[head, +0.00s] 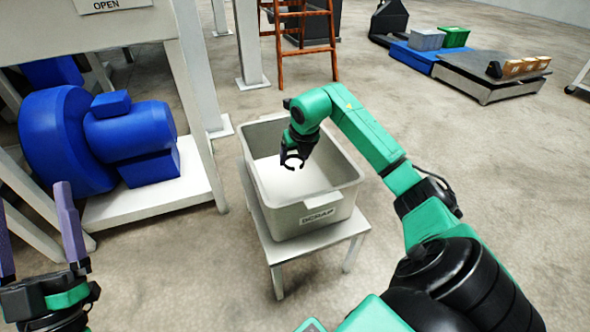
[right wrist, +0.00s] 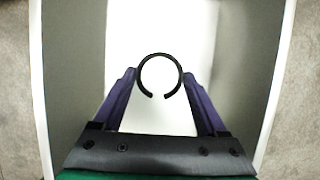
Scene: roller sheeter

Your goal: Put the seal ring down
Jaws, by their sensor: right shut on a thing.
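The seal ring (right wrist: 160,56) is a thin black ring with a gap on its lower side in the right wrist view. My right gripper (right wrist: 159,75) is shut on it, with one purple finger on each side. In the head view my right gripper (head: 293,160) is over the open grey scrap bin (head: 318,216), and the ring hangs clear of the bin's pale floor. The exact height is hard to tell. My left gripper (head: 34,200) is at the lower left, its purple fingers wide apart with nothing between them.
The bin stands on a small white table (head: 312,245). A blue motor (head: 130,140) sits on a white stand (head: 150,197) to the left. An orange ladder (head: 305,45) and a low platform (head: 492,75) with boxes stand farther back. The floor to the right is open.

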